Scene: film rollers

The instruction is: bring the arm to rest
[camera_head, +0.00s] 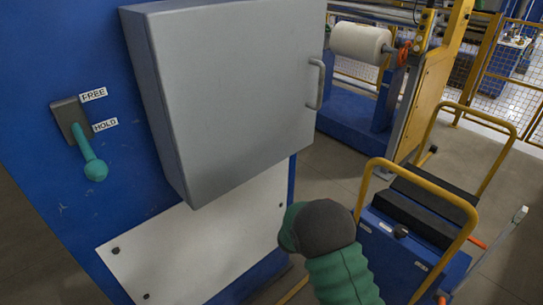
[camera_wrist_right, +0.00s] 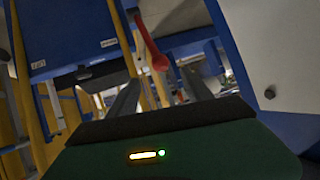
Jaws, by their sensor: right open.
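My right arm (camera_head: 332,255), green with a dark grey end, comes in from the bottom of the head view, in front of the white lower panel and the floor. Its gripper fingers cannot be made out there. In the right wrist view my right gripper (camera_wrist_right: 160,80) is open, with its two dark fingers apart and nothing held between them. A red lever with a rounded end (camera_wrist_right: 159,62) appears beyond the fingers; I cannot tell whether it is near them. My left gripper is not in view.
A blue machine wall carries a grey cabinet (camera_head: 235,90) with a handle, a teal lever (camera_head: 93,165) tilted down by the HOLD label, and a white panel (camera_head: 190,250). A blue cart (camera_head: 405,250) with yellow rails stands at right. A white roll (camera_head: 360,41) is behind.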

